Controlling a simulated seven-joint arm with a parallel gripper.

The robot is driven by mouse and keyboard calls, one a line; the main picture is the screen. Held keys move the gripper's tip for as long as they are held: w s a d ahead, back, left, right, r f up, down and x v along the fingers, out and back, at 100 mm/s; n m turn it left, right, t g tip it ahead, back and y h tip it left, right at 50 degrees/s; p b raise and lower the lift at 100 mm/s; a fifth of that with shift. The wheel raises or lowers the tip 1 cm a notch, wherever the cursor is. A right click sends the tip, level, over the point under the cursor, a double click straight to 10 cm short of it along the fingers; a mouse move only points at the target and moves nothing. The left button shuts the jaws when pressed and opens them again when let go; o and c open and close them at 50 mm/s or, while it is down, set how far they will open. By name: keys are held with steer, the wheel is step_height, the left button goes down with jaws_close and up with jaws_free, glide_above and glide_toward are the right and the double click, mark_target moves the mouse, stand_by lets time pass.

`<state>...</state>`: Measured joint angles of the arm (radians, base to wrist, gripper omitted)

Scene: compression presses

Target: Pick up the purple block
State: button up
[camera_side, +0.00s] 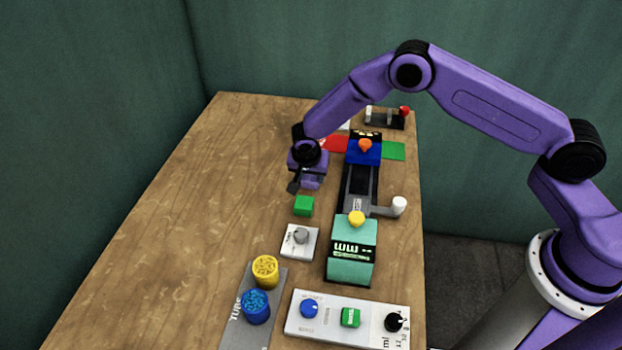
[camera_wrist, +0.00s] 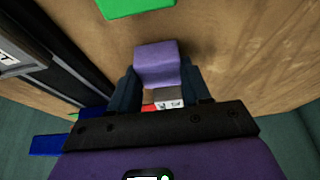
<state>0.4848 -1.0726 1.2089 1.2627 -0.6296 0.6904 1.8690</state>
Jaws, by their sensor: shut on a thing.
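The purple block (camera_wrist: 158,62) sits between the two dark fingers of my gripper (camera_wrist: 158,92) in the wrist view. My gripper is shut on it. In the side view my gripper (camera_side: 306,185) is over the table, left of the press, and the purple block (camera_side: 313,183) shows partly behind a finger. Whether the block touches the table is hard to tell. A green block (camera_side: 303,205) lies on the table just in front of my gripper, and it also shows at the top of the wrist view (camera_wrist: 138,6).
The press (camera_side: 352,248) with yellow and orange knobs stands right of my gripper. A grey dial box (camera_side: 299,242), yellow and blue tubes (camera_side: 265,271) and a control panel (camera_side: 330,318) are nearer the camera. Red and green pads (camera_side: 393,151) lie behind. The table's left side is clear.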

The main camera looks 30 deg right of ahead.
mark_target(310, 177)
steer(key=shift+r, duration=0.5)
step_height(310, 177, up, 2)
steer(key=shift+r, duration=0.15)
steer(key=s+d+r, duration=0.2)
steer(key=s+r, duration=0.1)
steer(key=s, duration=0.4)
steer(key=s+d+r, duration=0.1)
steer(key=s+r, duration=0.2)
steer(key=s, duration=0.4)
steer(key=shift+s+d+r, duration=0.3)
steer(key=shift+s+d, duration=0.05)
steer(key=shift+f, duration=0.15)
